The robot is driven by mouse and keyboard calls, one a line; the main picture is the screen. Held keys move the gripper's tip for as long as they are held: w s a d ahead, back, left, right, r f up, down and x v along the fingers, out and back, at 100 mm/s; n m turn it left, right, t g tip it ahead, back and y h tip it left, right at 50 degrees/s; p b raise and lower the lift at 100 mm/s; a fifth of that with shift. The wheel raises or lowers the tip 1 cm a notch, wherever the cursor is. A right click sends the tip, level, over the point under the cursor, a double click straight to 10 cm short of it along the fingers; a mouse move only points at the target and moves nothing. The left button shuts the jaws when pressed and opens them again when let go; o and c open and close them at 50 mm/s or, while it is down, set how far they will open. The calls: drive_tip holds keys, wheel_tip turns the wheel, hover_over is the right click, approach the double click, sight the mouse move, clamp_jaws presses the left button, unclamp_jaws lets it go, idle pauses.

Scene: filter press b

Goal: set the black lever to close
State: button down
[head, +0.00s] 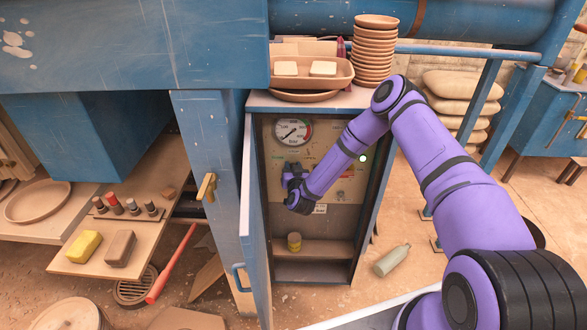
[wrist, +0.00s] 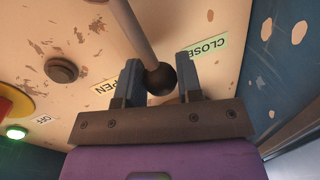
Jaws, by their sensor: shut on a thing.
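The black lever is a grey rod (wrist: 137,30) ending in a black ball knob (wrist: 161,79) in the wrist view. The knob lies between the two fingers of my gripper (wrist: 158,68), which is shut on it. In the wrist view, the OPEN label (wrist: 105,84) is left of the knob, partly hidden by the left finger. The green CLOSE label (wrist: 207,46) is to the right, partly covered by the right finger. In the head view, my gripper (head: 291,174) is at the panel inside the cabinet and hides the lever.
The blue cabinet's door (head: 250,225) stands open on the left. A pressure gauge (head: 293,132) sits above my gripper and a small yellow jar (head: 294,242) below. The wrist view shows a round knob (wrist: 61,70) and a lit green lamp (wrist: 16,132). A bottle (head: 391,260) lies on the floor.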

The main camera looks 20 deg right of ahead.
sight(280, 165)
drive_tip(key=shift+w+a+f+n+g, duration=0.15)
drive_tip(key=shift+w+a+f+n, duration=0.1)
drive_tip(key=shift+a+n, duration=0.6)
drive_tip(key=shift+w+a+f+n+g, duration=0.2)
drive_tip(key=shift+a+n, duration=0.3)
drive_tip(key=shift+n, duration=0.5)
drive_tip(key=shift+w+a+f+n+g, duration=0.15)
drive_tip(key=shift+w+a+f+n, duration=0.1)
drive_tip(key=shift+a+n, duration=0.6)
drive_tip(key=shift+d, duration=0.15)
drive_tip(key=c, duration=0.8)
unclamp_jaws()
drive_tip(key=shift+s, duration=0.15)
drive_tip(key=s, duration=0.3)
drive_tip(key=s+a, duration=0.1)
drive_tip(key=s, duration=0.3)
drive_tip(key=s+r, duration=0.1)
drive_tip(key=s, duration=0.2)
drive_tip(key=shift+s+a, duration=0.2)
drive_tip(key=shift+a, duration=0.1)
